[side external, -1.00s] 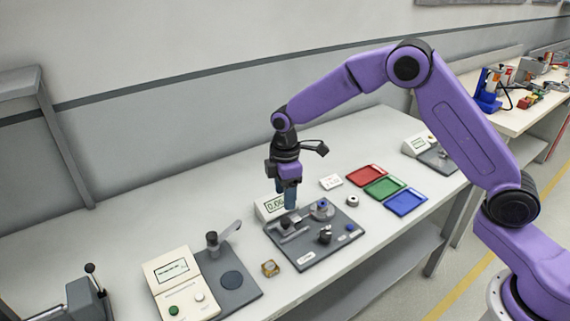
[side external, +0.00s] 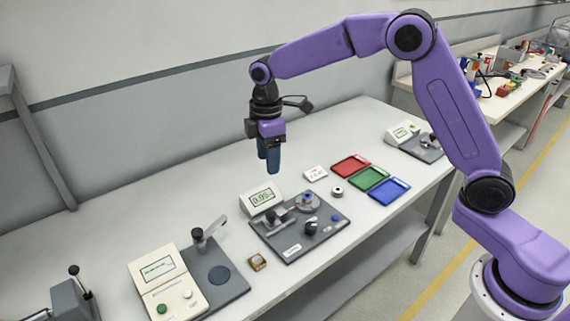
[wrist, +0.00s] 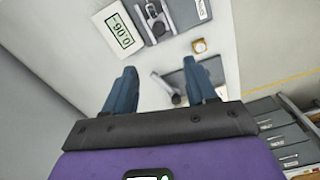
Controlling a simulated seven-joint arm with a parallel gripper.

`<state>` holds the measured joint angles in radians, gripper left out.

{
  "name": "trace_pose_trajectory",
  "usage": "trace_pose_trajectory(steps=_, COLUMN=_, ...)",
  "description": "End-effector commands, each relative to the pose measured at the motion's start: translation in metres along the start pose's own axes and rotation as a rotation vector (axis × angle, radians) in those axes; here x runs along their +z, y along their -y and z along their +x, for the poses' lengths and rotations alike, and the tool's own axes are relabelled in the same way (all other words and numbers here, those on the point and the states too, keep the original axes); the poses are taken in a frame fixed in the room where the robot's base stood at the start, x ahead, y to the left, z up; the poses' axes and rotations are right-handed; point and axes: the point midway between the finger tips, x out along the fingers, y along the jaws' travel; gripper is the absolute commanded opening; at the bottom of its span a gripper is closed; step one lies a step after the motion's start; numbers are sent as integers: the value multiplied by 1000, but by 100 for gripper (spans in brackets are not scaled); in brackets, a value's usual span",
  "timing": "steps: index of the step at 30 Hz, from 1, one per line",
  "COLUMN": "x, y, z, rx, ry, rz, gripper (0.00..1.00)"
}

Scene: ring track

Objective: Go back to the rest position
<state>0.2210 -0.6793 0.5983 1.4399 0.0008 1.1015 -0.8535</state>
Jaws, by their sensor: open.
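My gripper (side external: 269,160) hangs above the back of the bench, over the display box, with its blue fingers pointing down and nothing between them. In the wrist view the two blue fingers (wrist: 162,90) stand apart with bench surface showing between them. The dark grey fixture plate (side external: 318,236) with its clamp and knobs lies on the bench below and to the right of my gripper. The small display box (side external: 262,198) stands behind the plate; it also shows in the wrist view (wrist: 122,33). A small brass-coloured block (side external: 257,262) sits left of the plate.
Red (side external: 350,165), green (side external: 369,178) and blue (side external: 390,189) trays lie right of the plate, with a small ring (side external: 337,191) beside them. A cream console (side external: 166,284) and a lever post (side external: 205,236) stand at the left. The back of the bench is clear.

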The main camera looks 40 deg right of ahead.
Motion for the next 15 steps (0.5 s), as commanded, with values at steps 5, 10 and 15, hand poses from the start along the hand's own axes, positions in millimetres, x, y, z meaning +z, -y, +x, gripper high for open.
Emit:
trace_pose_trajectory(steps=5, x=1, y=8, z=-3, rx=1, ry=-1, rz=4, gripper=56)
trace_pose_trajectory(steps=10, x=7, y=50, z=-17, rx=3, ry=-4, rz=23, gripper=56)
trace_pose_trajectory(steps=15, x=27, y=110, z=-32, rx=5, ry=-9, rz=60, gripper=56)
